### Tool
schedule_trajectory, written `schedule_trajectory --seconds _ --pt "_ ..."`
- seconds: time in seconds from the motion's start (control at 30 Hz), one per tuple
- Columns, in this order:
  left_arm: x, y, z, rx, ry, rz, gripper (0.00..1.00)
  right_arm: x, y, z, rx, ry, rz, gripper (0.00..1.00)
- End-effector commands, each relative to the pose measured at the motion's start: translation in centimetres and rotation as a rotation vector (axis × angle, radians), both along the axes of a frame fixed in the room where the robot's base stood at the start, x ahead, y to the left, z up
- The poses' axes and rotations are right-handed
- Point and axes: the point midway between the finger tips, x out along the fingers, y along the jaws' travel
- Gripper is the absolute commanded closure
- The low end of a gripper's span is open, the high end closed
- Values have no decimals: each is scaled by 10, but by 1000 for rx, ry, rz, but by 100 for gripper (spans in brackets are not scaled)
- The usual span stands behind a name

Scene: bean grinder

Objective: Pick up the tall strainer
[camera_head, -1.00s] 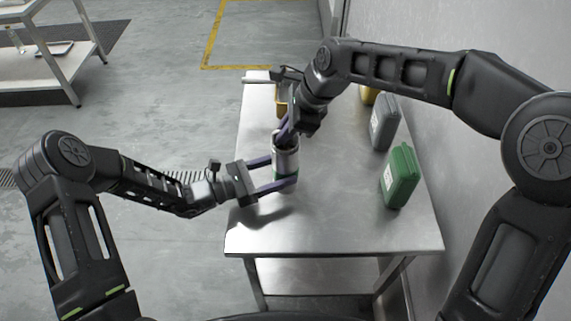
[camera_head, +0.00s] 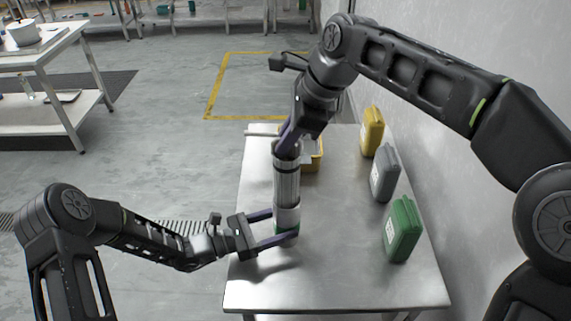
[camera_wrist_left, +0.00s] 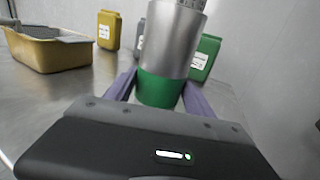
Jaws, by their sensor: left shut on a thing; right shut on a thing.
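The tall strainer (camera_head: 287,182) is a narrow grey metal cylinder, upright, with its lower end inside or directly above a metal cup with a green base (camera_head: 287,217). My right gripper (camera_head: 288,146) is shut on the strainer's top end from above. My left gripper (camera_head: 284,228) is shut around the green-based cup low at the table, from the left. In the left wrist view the cup (camera_wrist_left: 170,45) sits between my purple fingers (camera_wrist_left: 160,92), and a bit of the textured strainer (camera_wrist_left: 193,4) shows at its top. The strainer's lower end is hidden.
The steel table (camera_head: 335,270) is clear in front. Yellow (camera_head: 372,130), grey (camera_head: 384,173) and green (camera_head: 402,230) canisters stand along its right side by the wall. A yellow bin (camera_head: 314,158) stands behind the strainer. A white-topped bench (camera_head: 50,45) is far left.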

Motion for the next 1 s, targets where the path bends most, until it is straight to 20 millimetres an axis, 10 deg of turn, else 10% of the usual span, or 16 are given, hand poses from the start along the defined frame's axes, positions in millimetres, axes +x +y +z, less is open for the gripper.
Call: schedule_trajectory --seconds 0.3,0.9,0.93,1.0 --pt "0 0 0 1 0 0 90 0 0 45 1 -1 1 100" --pt "0 0 0 1 0 0 90 0 0 47 0 0 1 100" --pt "0 0 0 1 0 0 37 0 0 47 0 0 1 100" --pt "0 0 0 1 0 0 31 0 0 47 0 0 1 100"
